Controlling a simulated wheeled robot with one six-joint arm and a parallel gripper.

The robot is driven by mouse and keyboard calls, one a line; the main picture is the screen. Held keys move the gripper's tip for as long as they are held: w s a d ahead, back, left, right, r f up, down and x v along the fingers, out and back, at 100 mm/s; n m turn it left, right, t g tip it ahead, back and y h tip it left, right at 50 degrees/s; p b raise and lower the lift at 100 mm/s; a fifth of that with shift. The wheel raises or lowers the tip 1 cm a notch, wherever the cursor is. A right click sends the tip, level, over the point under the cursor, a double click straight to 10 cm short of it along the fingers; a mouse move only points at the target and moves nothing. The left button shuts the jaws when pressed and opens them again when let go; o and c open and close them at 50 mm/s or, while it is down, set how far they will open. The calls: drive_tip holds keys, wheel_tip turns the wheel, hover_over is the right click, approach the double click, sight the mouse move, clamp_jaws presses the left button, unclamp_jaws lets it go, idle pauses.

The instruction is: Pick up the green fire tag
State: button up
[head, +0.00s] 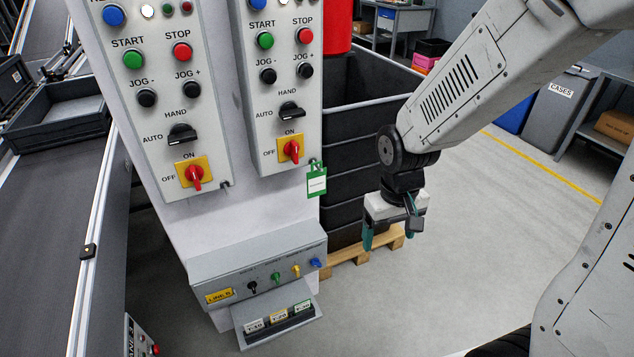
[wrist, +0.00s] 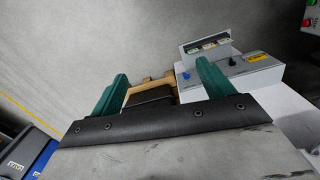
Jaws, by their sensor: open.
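A green-and-white tag (head: 317,182) hangs at the lower right edge of the right control panel in the head view. Its print is too small to read, so I cannot tell whether it says fire. My gripper (head: 390,237) is open and empty, pointing down, lower and to the right of the tag and clear of the panel. In the wrist view the green fingers (wrist: 162,70) stand apart with nothing held between them. The hanging tag is not visible in the wrist view.
A grey box (head: 262,275) with coloured knobs juts from the cabinet. Below it is a tray (head: 281,335) of small cards, one green-edged; the wrist view shows it too (wrist: 206,34). Dark crates (head: 352,170) on a pallet (head: 350,260) stand behind my gripper. Floor (head: 470,200) to the right is free.

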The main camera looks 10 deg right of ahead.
drive_tip(key=w+a+f+t, duration=0.35)
drive_tip(key=w+f, duration=0.65)
drive_tip(key=f, duration=0.4)
drive_tip(key=n+t+y, duration=0.2)
drive_tip(key=t+y, duration=0.3)
drive_tip(key=t, duration=0.9)
approach(317, 184)
drive_tip(key=x, duration=0.4)
drive_tip(key=shift+w+d+f, duration=0.15)
drive_tip(key=shift+d+f, duration=0.1)
drive_tip(key=shift+f, duration=0.15)
drive_tip(key=shift+w+r, duration=0.2)
drive_tip(key=shift+r, duration=0.05)
drive_tip(key=x, duration=0.7)
drive_tip(key=shift+w+a+r, duration=0.15)
drive_tip(key=shift+a+r, duration=0.05)
drive_tip(key=shift+a, duration=0.15)
drive_tip(key=c, duration=1.1)
